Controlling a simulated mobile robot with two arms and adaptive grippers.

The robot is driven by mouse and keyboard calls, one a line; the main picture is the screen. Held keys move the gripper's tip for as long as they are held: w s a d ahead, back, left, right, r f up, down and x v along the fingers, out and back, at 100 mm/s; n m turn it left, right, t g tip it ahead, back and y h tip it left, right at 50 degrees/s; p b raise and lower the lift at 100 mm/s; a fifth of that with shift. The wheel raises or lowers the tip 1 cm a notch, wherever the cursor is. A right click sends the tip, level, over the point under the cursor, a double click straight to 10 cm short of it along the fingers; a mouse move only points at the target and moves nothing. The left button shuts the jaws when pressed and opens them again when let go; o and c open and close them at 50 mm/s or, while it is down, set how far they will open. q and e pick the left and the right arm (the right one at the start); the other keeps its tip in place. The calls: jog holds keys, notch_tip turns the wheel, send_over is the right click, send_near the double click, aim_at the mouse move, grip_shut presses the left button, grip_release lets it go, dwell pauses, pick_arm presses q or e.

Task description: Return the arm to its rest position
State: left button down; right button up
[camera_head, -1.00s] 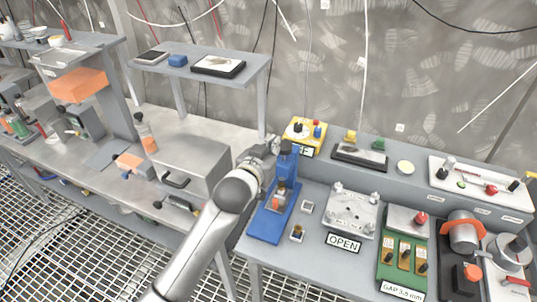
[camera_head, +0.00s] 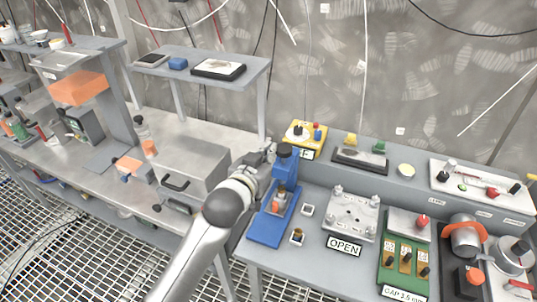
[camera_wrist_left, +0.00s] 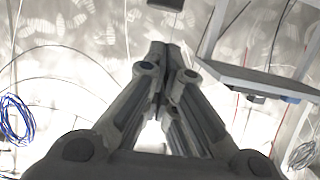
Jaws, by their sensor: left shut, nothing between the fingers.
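My left arm comes in from the bottom of the head view. Its gripper (camera_head: 262,160) is beside the blue press (camera_head: 285,178), just left of the press's upper part; I cannot tell from this view whether they touch. In the left wrist view the two fingers (camera_wrist_left: 163,60) are closed together with nothing between them. Behind them are the grey wall and the underside of a grey shelf (camera_wrist_left: 262,78). My right gripper does not show.
A grey box with a black handle (camera_head: 190,165) stands left of the gripper. The workbench to the right holds a yellow button box (camera_head: 303,137), a metal plate fixture (camera_head: 352,213), an OPEN sign (camera_head: 344,246) and a green gauge board (camera_head: 403,262). A raised shelf (camera_head: 250,68) stands behind.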

pick_arm(q)
jog(key=s+a+f+n+g+y, duration=0.1)
jog(key=s+a+f+g, duration=0.1)
jog(key=s+a+f, duration=0.3)
jog(key=s+a+f+g+y, duration=0.1)
jog(key=s+a+f+g, duration=0.15)
jog(key=s+f, duration=0.5)
jog(key=s+a+f+g+y, duration=0.1)
jog(key=s+a+f+g, duration=0.15)
jog(key=s, duration=0.45)
jog(key=s+a+f+g+y, duration=0.1)
jog(key=s+a+f+g, duration=0.15)
jog(key=s, duration=0.55)
jog(key=s+a+f+g, duration=0.1)
jog(key=s+a+f, duration=0.1)
jog(key=s+a, duration=0.35)
jog(key=s+d+f+g+b, duration=0.1)
jog(key=s+f+b, duration=0.1)
jog(key=f, duration=1.3)
jog(key=s+d+f+g+b, duration=0.1)
jog(key=s+f, duration=0.1)
jog(key=f, duration=1.3)
jog(key=s+a+f+b, duration=0.2)
jog(key=s+a+f, duration=0.1)
jog(key=s+f, duration=1.3)
jog(key=shift+s+f+g+y, duration=0.15)
jog(key=shift+f+g+y, duration=0.25)
jog(key=shift+f, duration=0.4)
